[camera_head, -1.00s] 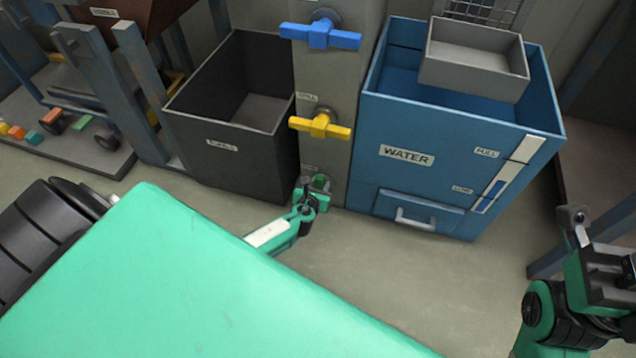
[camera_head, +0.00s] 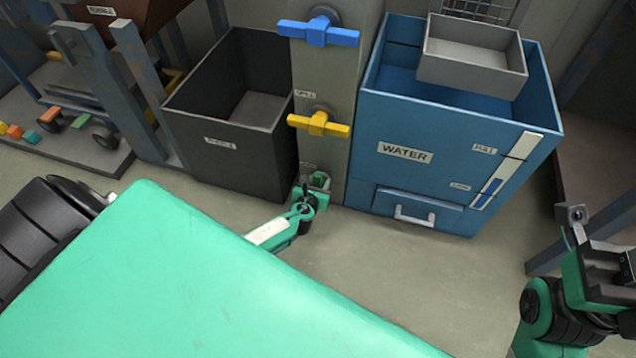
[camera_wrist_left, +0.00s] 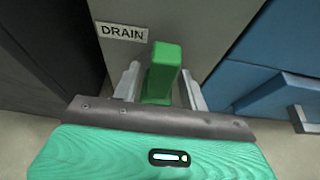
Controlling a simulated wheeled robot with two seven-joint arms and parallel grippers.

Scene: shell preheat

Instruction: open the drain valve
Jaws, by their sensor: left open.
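The green drain valve handle (camera_wrist_left: 163,72) stands out from the grey panel under a "DRAIN" label (camera_wrist_left: 123,32) in the left wrist view. It points toward the camera, between the two fingers of my open left gripper (camera_wrist_left: 160,88), with a finger on each side. I cannot tell whether either finger touches it. In the head view the green handle (camera_head: 319,180) is low on the grey column, partly hidden by my left gripper (camera_head: 312,191). My right gripper (camera_head: 574,226) is at the right edge, away from the valve; its jaws are unclear.
A yellow valve (camera_head: 320,124) and a blue valve (camera_head: 318,32) are higher on the column (camera_head: 325,85). A dark open bin (camera_head: 235,150) stands left of it. The blue "WATER" tank (camera_head: 450,165), with a drawer handle (camera_head: 414,216) low down, stands close on the right.

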